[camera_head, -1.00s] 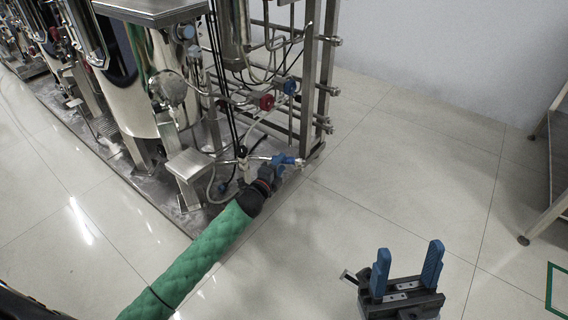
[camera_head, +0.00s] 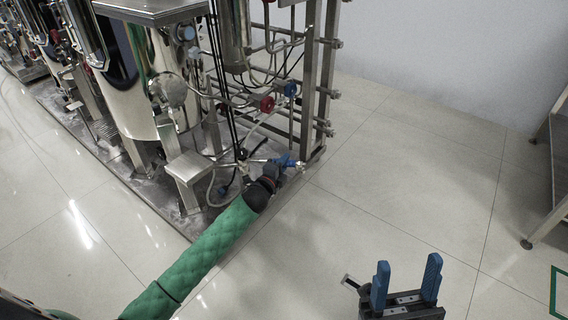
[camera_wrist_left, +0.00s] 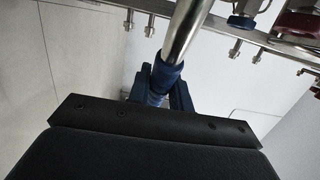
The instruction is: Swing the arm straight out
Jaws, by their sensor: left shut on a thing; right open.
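The swing arm shows in the left wrist view as a shiny metal tube (camera_wrist_left: 187,28) with a dark blue sleeve (camera_wrist_left: 167,76) at its near end. My left gripper (camera_wrist_left: 160,93) has its blue fingers shut around this sleeved end. In the head view my left gripper (camera_head: 285,162), on the green-sleeved arm, is low at the front corner of the steel skid. The held tube is small there, and its far end and pivot are hard to make out. My right gripper (camera_head: 406,286) is open and empty at the lower right, over bare floor.
The skid's steel frame post (camera_head: 322,80) stands just behind my left gripper, with hoses and red and blue valve handles (camera_head: 267,104) near it. A steel tank (camera_head: 150,80) stands left. A metal rack (camera_head: 550,190) is at the far right. The floor between is clear.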

